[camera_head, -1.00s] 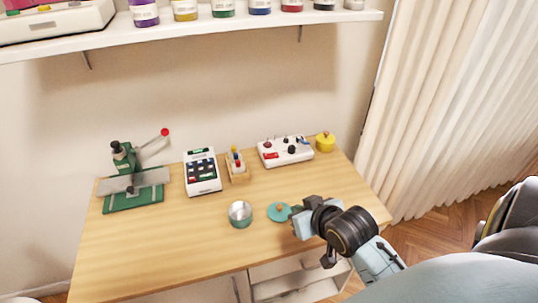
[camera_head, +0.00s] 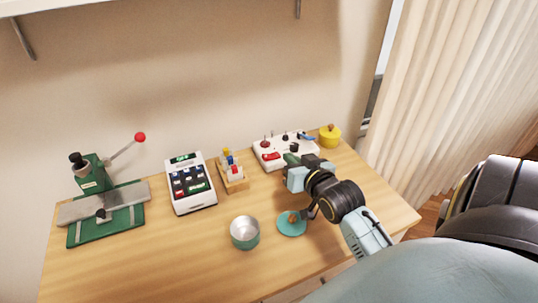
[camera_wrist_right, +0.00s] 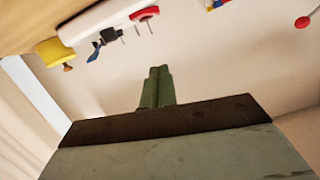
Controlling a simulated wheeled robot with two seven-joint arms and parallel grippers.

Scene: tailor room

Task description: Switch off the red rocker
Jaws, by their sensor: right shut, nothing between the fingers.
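The red rocker (camera_head: 271,157) sits at the front left of a white switch panel (camera_head: 298,152) at the back right of the table. In the right wrist view, a red part (camera_wrist_right: 144,13) that looks like the rocker shows at the top edge, on the white panel (camera_wrist_right: 88,20). My right gripper (camera_head: 291,159) is shut and empty, with its green fingertips close to the panel's front, just right of the rocker. I cannot tell whether they touch the panel. The closed fingers (camera_wrist_right: 157,87) also show in the right wrist view. My left gripper is out of view.
A yellow pot (camera_head: 330,137) stands right of the panel. A wooden holder (camera_head: 234,184) and a white keypad device (camera_head: 189,184) stand to its left, a green press (camera_head: 95,180) farther left.

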